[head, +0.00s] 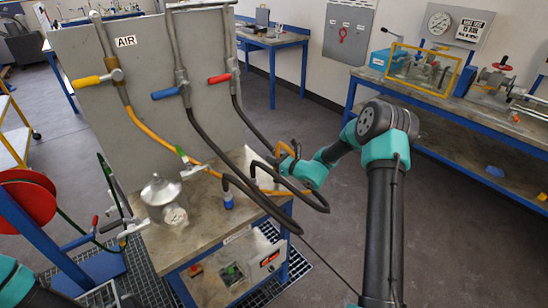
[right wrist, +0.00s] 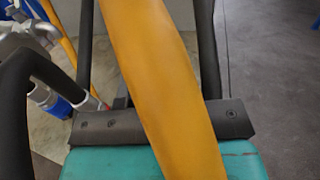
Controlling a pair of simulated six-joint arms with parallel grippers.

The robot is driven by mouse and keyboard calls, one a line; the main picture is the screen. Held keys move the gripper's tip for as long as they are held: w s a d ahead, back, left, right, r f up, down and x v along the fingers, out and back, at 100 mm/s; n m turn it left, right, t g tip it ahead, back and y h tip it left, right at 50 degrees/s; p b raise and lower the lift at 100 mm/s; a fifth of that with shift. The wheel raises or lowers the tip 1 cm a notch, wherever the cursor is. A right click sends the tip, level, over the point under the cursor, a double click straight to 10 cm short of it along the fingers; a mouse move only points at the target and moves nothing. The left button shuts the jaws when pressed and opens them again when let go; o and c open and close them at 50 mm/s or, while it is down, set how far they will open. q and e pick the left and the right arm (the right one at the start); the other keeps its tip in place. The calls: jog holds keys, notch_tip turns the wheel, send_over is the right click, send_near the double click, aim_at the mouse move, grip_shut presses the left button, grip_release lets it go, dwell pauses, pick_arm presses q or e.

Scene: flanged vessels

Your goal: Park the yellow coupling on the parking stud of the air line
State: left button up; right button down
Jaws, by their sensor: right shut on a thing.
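The yellow hose (head: 150,131) of the air line runs from the valve under the AIR label down across the bench, then loops up at my right gripper (head: 285,160). My right gripper is shut at the hose's end, where the yellow coupling is; hose and jaws hide most of the coupling. In the right wrist view the yellow hose (right wrist: 150,75) crosses close in front of the lens and covers the grip between the fingers. I cannot make out the parking stud clearly. My left arm shows only at the lower left corner; its gripper is out of frame.
Black hoses (head: 262,203) hang in loops beside my right gripper. A blue coupling (head: 228,200) is at the bench top; it also shows in the wrist view (right wrist: 60,104). A metal vessel (head: 160,190) with a gauge stands on the bench left. The panel (head: 150,75) carries yellow, blue and red handles.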

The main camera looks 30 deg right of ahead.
jog(key=shift+f, duration=1.65)
jog(key=c, duration=0.8)
grip_release()
jog(key=v, duration=1.7)
jog(key=shift+s+d, duration=0.2)
